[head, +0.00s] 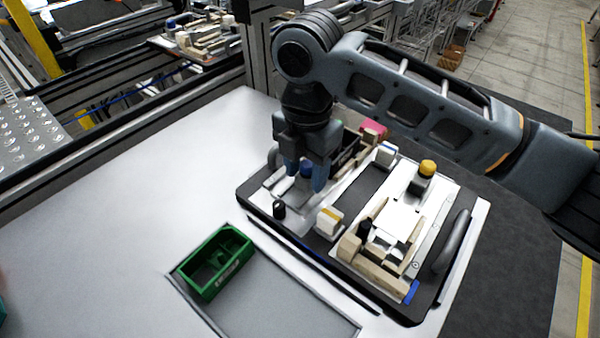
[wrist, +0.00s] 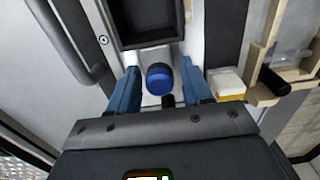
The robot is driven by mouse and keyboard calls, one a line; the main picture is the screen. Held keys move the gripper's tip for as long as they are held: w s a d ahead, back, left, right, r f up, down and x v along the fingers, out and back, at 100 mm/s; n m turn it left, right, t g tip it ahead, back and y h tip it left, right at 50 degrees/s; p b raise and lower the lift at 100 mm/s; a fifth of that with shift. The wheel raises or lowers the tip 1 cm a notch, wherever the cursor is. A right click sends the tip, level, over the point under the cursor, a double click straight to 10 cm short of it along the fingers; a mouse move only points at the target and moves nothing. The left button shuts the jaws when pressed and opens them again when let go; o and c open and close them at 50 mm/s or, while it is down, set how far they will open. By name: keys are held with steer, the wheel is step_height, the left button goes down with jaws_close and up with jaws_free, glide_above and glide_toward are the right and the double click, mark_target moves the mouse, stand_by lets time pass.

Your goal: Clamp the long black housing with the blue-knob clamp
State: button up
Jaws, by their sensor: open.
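The blue-knob clamp (head: 306,169) stands on the pallet fixture, partly hidden by my gripper in the head view. In the wrist view its round blue knob (wrist: 159,78) lies between my two fingers. My gripper (head: 305,181) points down over the clamp and is open, with blue fingers either side of the knob; it also shows in the wrist view (wrist: 158,90). The gap on each side of the knob is visible. The long black housing (wrist: 144,22) is an open dark box just beyond the knob; in the head view (head: 346,146) it is partly behind my gripper.
The pallet (head: 300,243) also holds a yellow-knob clamp (head: 427,168), a white plate (head: 398,222) in beige holders, a black knob (head: 279,209) and a curved handle (head: 452,241). A green bin (head: 216,262) stands front left. The white table (head: 110,215) is clear at left.

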steer(key=shift+r, duration=0.1)
steer(key=shift+r+p, duration=3.35)
steer(key=shift+r, duration=0.6)
steer(key=shift+f, duration=0.1)
